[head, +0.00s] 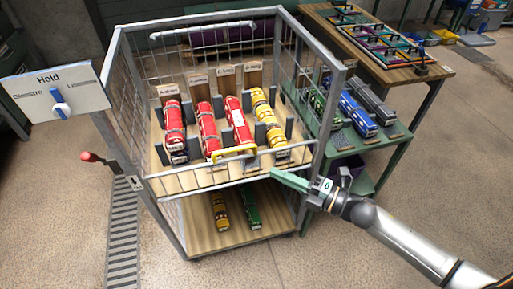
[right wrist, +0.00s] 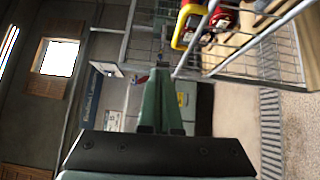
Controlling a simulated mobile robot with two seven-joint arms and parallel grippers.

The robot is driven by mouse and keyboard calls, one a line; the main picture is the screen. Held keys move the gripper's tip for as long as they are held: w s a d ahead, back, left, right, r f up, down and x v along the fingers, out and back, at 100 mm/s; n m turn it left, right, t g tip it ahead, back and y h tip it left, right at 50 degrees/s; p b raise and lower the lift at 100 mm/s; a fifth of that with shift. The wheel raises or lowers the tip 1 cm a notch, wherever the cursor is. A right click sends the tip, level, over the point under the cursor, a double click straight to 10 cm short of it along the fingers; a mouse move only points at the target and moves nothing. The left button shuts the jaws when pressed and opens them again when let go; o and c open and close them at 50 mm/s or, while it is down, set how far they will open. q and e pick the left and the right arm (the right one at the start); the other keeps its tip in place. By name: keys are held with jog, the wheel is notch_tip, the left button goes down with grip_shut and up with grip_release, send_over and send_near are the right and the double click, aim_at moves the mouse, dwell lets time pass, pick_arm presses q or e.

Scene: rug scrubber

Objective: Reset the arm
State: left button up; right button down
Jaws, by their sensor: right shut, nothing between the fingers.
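My right arm (head: 400,240) reaches in from the lower right of the head view. Its right gripper (head: 275,175) has green fingers that are closed together and empty. The fingertips are at the front right of the wire cage cart (head: 175,243), close to its front rail; I cannot tell whether they touch. In the right wrist view the green fingers (right wrist: 160,80) show together, pointing away from the camera, with nothing between them. My left gripper is not in view.
The cart's upper shelf holds several red model vehicles (head: 207,125) and a yellow one (head: 268,122). A "Hold" board (head: 85,85) with a blue lever stands left, above a red-knobbed handle (head: 88,157). A green bench (head: 345,138) stands right. Front floor is open.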

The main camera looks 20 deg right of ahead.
jog(key=s+f+m+g+h, duration=0.1)
jog(key=s+f+m+h, duration=0.4)
jog(key=s+f+m, duration=0.3)
jog(key=s+f+m+g+h+p, duration=0.1)
jog(key=s+f+m+h, duration=0.4)
jog(key=m, duration=1.2)
jog(key=s+a+f+g, duration=0.1)
jog(key=s+f, duration=0.2)
jog(key=f, duration=0.1)
jog(key=shift+f+g+h, duration=0.2)
jog(key=shift+g+h, duration=0.1)
